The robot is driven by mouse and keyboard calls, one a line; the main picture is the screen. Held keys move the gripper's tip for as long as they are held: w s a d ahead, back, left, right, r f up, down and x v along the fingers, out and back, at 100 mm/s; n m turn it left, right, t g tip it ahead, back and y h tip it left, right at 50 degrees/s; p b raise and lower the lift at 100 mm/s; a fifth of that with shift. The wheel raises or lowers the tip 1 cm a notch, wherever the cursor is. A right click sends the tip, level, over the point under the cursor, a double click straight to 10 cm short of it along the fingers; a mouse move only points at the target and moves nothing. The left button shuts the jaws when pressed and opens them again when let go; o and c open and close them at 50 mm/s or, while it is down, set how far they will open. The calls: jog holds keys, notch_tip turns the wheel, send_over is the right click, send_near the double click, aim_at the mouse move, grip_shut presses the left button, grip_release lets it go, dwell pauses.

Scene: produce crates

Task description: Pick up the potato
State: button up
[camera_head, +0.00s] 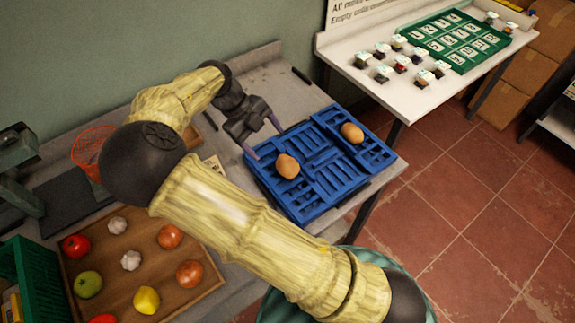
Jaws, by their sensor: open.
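A blue crate (318,193) lies on the grey table. Two brown, potato-like items lie in it, apart from each other. One item (287,166) is orange-brown and lies in the left part. The other, paler and rounder item (352,132) lies in the right part. I cannot tell for certain which one is the potato. My gripper (265,140) is open at the crate's back left edge, with its fingers spread. It is close behind the left item, and nothing shows between its fingers. I cannot tell its exact height above the crate.
A wooden tray (68,252) with garlic, a lemon and other produce lies at the front left, near a green crate (45,281). An orange mesh basket (84,150) stands behind. A white table (385,95) with small jars and a green numbered board is at the back right.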

aim_at(288, 166)
jog(key=x, duration=0.7)
jog(key=shift+d+f+p, duration=0.1)
jog(key=shift+f+p, duration=0.25)
jog(key=p+x, duration=0.1)
jog(key=x, duration=0.4)
jog(key=shift+d, duration=0.15)
jog(key=c, duration=1.1)
notch_tip(288, 166, up, 10)
jog(key=shift+b, duration=0.45)
